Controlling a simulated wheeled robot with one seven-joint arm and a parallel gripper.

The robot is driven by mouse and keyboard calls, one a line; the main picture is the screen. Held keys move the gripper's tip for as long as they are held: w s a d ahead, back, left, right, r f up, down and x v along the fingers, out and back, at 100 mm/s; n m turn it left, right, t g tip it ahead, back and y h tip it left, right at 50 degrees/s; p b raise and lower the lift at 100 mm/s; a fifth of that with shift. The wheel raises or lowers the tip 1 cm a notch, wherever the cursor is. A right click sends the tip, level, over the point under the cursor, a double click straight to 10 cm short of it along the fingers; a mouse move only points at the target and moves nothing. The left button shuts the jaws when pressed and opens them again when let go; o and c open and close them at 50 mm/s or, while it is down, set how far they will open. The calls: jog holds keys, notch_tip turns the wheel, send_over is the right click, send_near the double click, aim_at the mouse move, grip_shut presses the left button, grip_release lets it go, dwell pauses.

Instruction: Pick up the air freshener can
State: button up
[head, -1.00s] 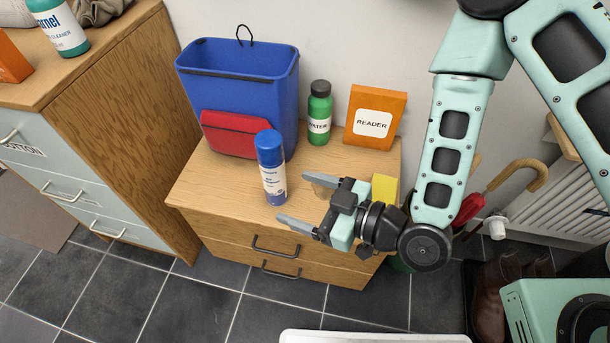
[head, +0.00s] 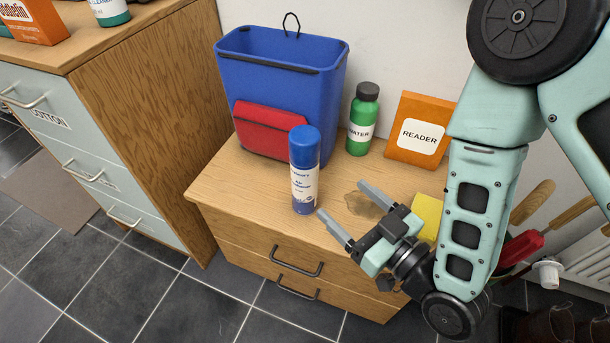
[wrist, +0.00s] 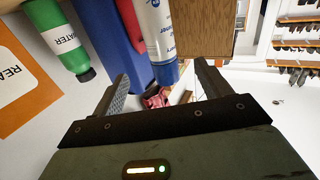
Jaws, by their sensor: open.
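The air freshener can (head: 304,180) stands upright on the wooden drawer unit, with a blue cap and a white and blue label. It also shows in the wrist view (wrist: 157,32), ahead of the fingers and partly cut off by the frame's top edge. My gripper (head: 348,210) is open and empty, just to the right and front of the can. Its two fingers point toward the can with a gap between them and do not appear to touch it.
A blue bin-like bag (head: 275,90) with a red pocket (head: 267,130) stands behind the can. A green water bottle (head: 363,120) and an orange reader book (head: 419,130) stand at the back right. A yellow item (head: 426,214) sits beside my gripper. A drawer cabinet (head: 150,110) is at left.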

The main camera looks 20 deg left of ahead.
aim_at(315, 173)
jog(key=x, duration=0.8)
jog(key=shift+w+a+r+b, duration=0.1)
jog(key=shift+a+r+b, duration=0.1)
jog(key=shift+b, duration=0.2)
jog(key=shift+b+x, duration=0.6)
jog(key=shift+x, duration=2.25)
jog(key=shift+r, duration=0.15)
jog(key=c, duration=1.3)
